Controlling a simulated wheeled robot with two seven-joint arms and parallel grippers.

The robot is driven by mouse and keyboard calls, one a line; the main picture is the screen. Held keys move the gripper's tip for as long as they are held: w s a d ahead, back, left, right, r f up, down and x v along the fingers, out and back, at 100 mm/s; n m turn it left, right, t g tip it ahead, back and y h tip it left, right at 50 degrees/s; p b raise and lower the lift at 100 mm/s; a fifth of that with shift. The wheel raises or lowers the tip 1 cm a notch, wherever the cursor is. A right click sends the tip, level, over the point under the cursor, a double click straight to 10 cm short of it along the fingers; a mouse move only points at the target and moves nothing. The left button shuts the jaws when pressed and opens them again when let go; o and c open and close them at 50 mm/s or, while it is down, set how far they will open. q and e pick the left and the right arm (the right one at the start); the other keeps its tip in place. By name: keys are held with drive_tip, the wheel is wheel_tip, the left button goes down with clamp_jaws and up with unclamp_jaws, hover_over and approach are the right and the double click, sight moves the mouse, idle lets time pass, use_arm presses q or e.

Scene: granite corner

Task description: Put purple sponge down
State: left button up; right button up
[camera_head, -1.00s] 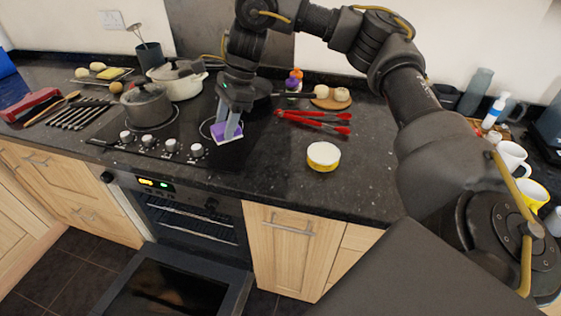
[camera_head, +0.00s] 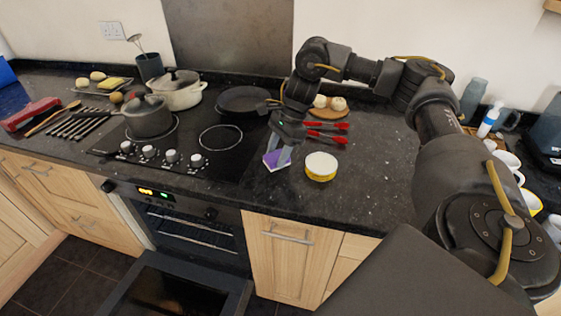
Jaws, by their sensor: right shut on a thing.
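The purple sponge (camera_head: 271,161) has a purple face and a pale edge. It is held tilted between the fingertips of my right gripper (camera_head: 279,153), which is shut on it. The sponge is over the granite worktop (camera_head: 345,195), just right of the hob and left of a round yellow-and-white tub (camera_head: 321,166). I cannot tell whether the sponge touches the worktop. My left gripper is not in view.
The black hob (camera_head: 215,158) bears a grey pot (camera_head: 148,118) and a cream pot (camera_head: 178,92); a frying pan (camera_head: 243,100) is behind. Red-handled tongs (camera_head: 328,132) lie behind the tub. The oven door (camera_head: 180,290) hangs open. Worktop right of the tub is clear.

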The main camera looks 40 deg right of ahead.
drive_tip(key=f, duration=0.1)
drive_tip(key=f+p, duration=0.1)
drive_tip(key=f, duration=0.1)
drive_tip(key=shift+s+d, duration=0.2)
drive_tip(key=shift+d, duration=0.15)
drive_tip(key=shift+f, duration=0.5)
drive_tip(key=o, duration=0.4)
drive_tip(key=shift+f, duration=0.15)
drive_tip(key=o, duration=0.5)
